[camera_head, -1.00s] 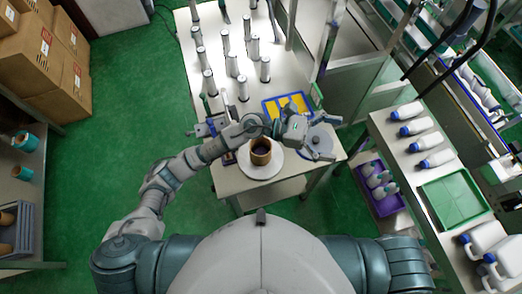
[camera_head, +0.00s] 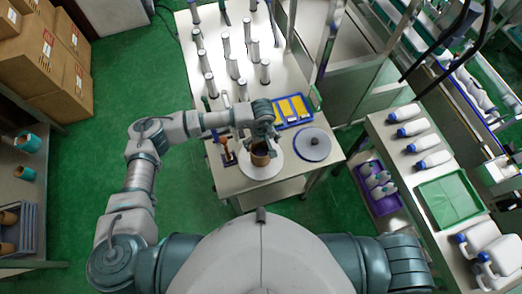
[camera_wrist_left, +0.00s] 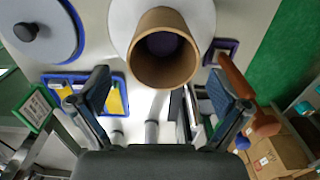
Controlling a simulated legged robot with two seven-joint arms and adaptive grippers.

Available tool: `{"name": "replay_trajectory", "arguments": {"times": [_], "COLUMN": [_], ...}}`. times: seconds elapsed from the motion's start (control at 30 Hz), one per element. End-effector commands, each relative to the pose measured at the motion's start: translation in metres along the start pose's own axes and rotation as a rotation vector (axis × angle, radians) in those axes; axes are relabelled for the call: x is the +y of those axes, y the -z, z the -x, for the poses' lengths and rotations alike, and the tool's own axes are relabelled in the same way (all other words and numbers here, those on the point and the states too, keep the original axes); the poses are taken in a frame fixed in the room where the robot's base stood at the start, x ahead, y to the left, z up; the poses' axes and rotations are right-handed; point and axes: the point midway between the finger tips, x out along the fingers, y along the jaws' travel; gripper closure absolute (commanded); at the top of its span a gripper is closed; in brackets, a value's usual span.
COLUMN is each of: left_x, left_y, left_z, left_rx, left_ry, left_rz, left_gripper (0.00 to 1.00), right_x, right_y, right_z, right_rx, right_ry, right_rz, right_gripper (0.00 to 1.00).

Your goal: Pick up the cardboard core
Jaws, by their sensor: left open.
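The brown cardboard core (camera_head: 261,157) stands upright on a round white plate (camera_head: 272,171) near the front of the table in the head view. My left gripper (camera_head: 265,140) is right at the core, just behind and above its rim. In the left wrist view the hollow core (camera_wrist_left: 164,50) shows its open end, centred ahead of the two spread fingers (camera_wrist_left: 158,95). The fingers are open with nothing between them; I cannot tell whether they touch the core. My right gripper is not in view.
A blue tray with yellow items (camera_head: 292,110) and a round blue-rimmed disc with a dark knob (camera_head: 312,144) lie nearby. A brown-handled tool (camera_head: 227,151) is left of the plate. Several upright posts (camera_head: 232,66) fill the table behind.

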Motion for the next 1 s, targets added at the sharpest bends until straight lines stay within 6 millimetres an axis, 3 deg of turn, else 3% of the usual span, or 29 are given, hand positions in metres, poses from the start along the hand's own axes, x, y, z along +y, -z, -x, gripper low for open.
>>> {"name": "replay_trajectory", "arguments": {"times": [0.6,0.87,1.0], "left_x": [-0.002,-0.002,-0.002], "left_y": [0.004,0.005,0.005], "left_z": [-0.073,-0.077,-0.077], "left_rx": [-0.003,-0.002,-0.002], "left_ry": [-0.002,-0.002,-0.002], "left_rz": [0.000,-0.001,-0.001], "left_gripper": [0.00,0.00,0.32], "right_x": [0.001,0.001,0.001], "right_y": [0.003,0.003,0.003], "right_z": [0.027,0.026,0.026], "right_rx": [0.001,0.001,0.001], "right_ry": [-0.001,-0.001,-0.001], "right_rz": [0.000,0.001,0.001], "right_gripper": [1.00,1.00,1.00]}}
